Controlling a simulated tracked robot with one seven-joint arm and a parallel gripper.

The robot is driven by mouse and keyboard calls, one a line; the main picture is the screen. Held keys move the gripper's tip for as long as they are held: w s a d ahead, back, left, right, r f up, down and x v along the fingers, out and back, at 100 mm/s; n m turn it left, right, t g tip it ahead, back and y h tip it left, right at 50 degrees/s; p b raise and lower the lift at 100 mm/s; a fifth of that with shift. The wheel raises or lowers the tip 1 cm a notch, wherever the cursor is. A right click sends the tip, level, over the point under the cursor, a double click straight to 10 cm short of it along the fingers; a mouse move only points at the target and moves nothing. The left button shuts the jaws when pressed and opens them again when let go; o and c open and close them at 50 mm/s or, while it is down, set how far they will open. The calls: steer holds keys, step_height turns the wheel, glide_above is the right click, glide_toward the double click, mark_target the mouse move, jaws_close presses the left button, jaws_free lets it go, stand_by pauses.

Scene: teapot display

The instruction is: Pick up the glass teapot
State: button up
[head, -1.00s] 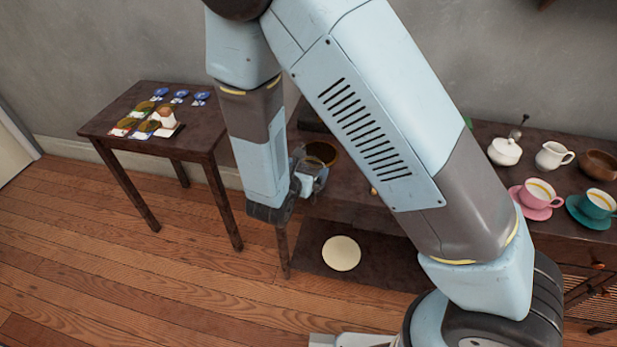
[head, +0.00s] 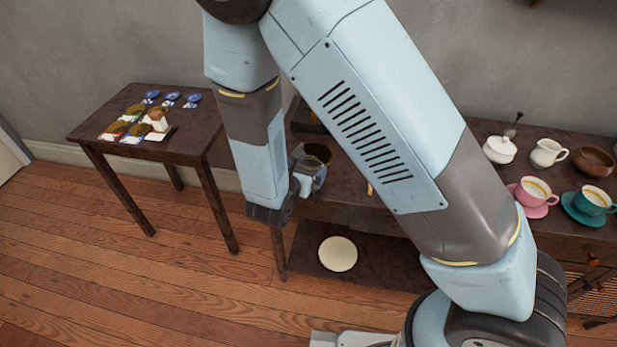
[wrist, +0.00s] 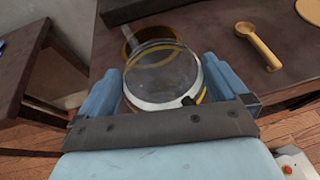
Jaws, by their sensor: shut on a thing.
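The glass teapot (wrist: 163,72) is clear, with a silver band and a yellowish lower part. In the wrist view it sits between the two blue fingers of my gripper (wrist: 160,80), which is shut on it. In the head view my gripper (head: 305,184) is at the left end of the long dark table, and my arm hides part of the area. The teapot is small and hard to make out there. I cannot tell whether its base touches the table.
A brown, yellow-rimmed round vessel (wrist: 138,36) is just behind the teapot. A yellow scoop (wrist: 259,45) lies to the right. A side table (head: 190,140) with small packets stands left. Cups (head: 533,190), a white pot (head: 499,149) and a wooden bowl (head: 594,161) are far right.

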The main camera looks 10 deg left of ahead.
steer(key=shift+s+a+f, duration=0.15)
steer(key=shift+s, duration=0.05)
step_height(320, 180, up, 4)
steer(key=shift+f, duration=0.25)
jaws_close()
steer(key=r+v, duration=0.1)
steer(key=v, duration=0.7)
steer(key=w+d+r+v, duration=0.1)
steer(key=r+v, duration=0.1)
steer(key=v, duration=0.6)
steer(key=shift+d+r, duration=0.25)
steer(key=c, duration=0.9)
jaws_free()
steer(key=o, duration=1.4)
steer(key=shift+o, duration=0.2)
steer(key=shift+s, duration=0.1)
